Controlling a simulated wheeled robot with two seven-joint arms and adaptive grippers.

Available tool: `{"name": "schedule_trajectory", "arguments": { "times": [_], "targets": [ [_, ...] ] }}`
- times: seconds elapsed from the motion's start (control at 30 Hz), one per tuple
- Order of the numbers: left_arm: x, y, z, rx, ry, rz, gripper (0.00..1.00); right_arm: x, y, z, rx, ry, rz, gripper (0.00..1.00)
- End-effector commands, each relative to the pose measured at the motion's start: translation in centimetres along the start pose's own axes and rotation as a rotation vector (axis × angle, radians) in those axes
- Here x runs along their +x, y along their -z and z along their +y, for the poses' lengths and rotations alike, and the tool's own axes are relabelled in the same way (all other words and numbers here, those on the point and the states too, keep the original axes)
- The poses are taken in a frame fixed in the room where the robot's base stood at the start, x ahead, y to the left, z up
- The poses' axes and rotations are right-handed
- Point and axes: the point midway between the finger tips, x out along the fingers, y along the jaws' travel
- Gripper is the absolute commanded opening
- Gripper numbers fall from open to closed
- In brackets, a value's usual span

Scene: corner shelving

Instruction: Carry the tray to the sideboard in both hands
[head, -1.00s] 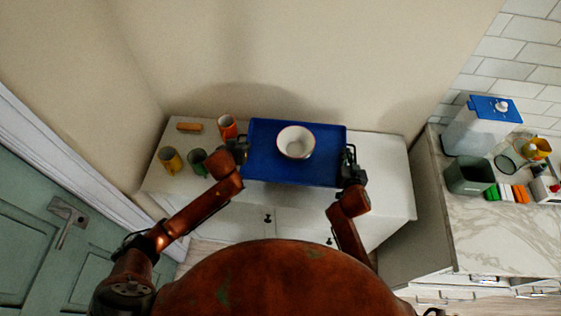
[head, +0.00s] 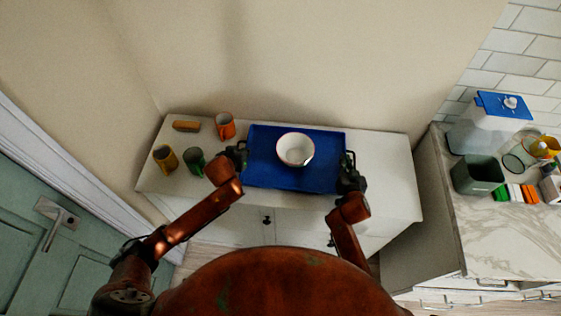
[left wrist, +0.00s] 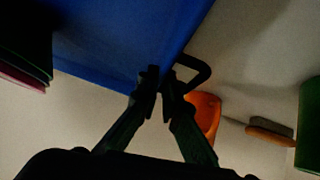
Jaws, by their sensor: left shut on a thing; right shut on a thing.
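The blue tray (head: 265,176) is over the white sideboard (head: 389,198), level as far as I can tell. A white bowl with a reddish rim (head: 295,149) stands on it. My left gripper (head: 237,152) is shut on the tray's left handle, and my right gripper (head: 348,166) is shut on the right side, its handle mostly hidden. In the left wrist view, the fingers (left wrist: 160,92) meet at the dark handle (left wrist: 197,73) beside the tray (left wrist: 110,45). I cannot tell whether the tray's underside touches the sideboard.
An orange mug (head: 226,126), a yellow mug (head: 165,159), a green mug (head: 194,161) and a wooden block (head: 186,126) stand left of the tray. The sideboard's right end is clear. A marble counter (head: 500,230) with containers is at the right, a door (head: 60,245) at the left.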

Motion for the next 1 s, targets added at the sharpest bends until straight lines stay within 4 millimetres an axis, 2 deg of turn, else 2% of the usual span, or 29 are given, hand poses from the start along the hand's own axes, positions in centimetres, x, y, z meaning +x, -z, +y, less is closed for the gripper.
{"name": "schedule_trajectory", "arguments": {
  "times": [0.07, 0.1, 0.33, 0.67, 0.83, 1.0],
  "targets": [
    [0.4, -0.2, 0.0, 0.0, -0.002, 0.004, 0.0, 0.2, -0.4, -0.1, -0.001, 0.002, 0.003, 0.0],
    [0.5, -0.5, -0.1, 0.0, -0.001, -0.002, 0.06, 0.3, -0.7, 0.0, 0.0, 0.0, -0.003, 0.06],
    [0.3, -0.3, -0.1, 0.0, 0.0, -0.001, 0.22, 0.2, -0.4, 0.0, 0.0, 0.0, -0.001, 0.22],
    [0.1, -0.4, -0.1, 0.0, 0.0, -0.002, 0.23, 0.2, -0.5, 0.0, 0.0, 0.0, -0.002, 0.23],
    [-1.9, -0.3, -0.1, 0.0, -0.002, -0.001, 0.23, 0.2, -0.5, 0.0, 0.0, 0.0, -0.002, 0.23],
    [-5.5, -0.3, -0.1, 0.0, -0.003, 0.0, 0.23, 0.2, -0.5, 0.0, 0.0, 0.0, -0.002, 0.23]
  ]
}}
